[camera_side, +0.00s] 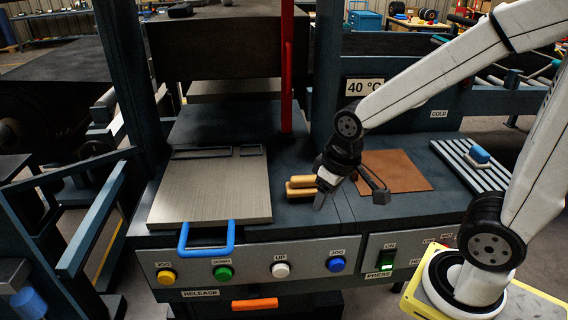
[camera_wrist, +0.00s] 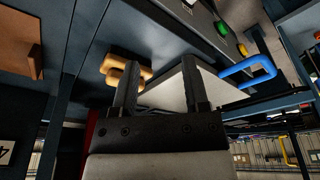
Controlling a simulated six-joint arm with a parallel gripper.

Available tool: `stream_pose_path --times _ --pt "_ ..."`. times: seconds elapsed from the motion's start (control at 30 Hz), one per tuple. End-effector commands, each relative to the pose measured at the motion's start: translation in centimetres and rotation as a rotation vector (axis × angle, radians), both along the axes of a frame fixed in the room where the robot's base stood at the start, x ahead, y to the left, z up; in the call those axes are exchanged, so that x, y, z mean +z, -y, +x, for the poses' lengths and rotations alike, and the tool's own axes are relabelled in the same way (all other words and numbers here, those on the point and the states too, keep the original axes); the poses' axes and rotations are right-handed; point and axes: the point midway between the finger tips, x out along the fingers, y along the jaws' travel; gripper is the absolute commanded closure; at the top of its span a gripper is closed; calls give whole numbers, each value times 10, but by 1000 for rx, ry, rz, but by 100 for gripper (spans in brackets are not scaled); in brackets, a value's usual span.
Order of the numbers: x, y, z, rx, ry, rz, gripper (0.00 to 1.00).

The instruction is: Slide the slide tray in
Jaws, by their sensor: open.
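The slide tray (camera_side: 208,192) is a flat brushed-metal plate lying on the dark press bed, in front of the press opening. Its blue U-shaped handle (camera_side: 207,240) sticks out over the front edge above the buttons. In the wrist view the tray (camera_wrist: 217,90) is a pale plate partly hidden by a finger, with the blue handle (camera_wrist: 247,71) to its right. My gripper (camera_side: 350,198) is open and empty, low over the bed to the right of the tray, apart from tray and handle. Its two dark fingers (camera_wrist: 160,65) also show in the wrist view.
Tan-yellow looped pieces (camera_side: 301,187) lie between the tray and my gripper. A brown sheet (camera_side: 395,170) lies right of my gripper. A slatted rack (camera_side: 478,168) with a blue block is further right. A red upright bar (camera_side: 287,65) stands behind. Buttons (camera_side: 279,270) line the front panel.

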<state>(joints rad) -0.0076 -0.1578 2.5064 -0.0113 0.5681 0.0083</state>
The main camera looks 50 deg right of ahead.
Motion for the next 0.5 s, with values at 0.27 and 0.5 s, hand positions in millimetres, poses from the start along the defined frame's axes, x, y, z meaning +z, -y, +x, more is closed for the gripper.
stream_pose_path --times 0.27,0.5 --pt "-6 -12 6 74 -79 -62 42" --pt "-10 -24 14 156 -160 -160 42"
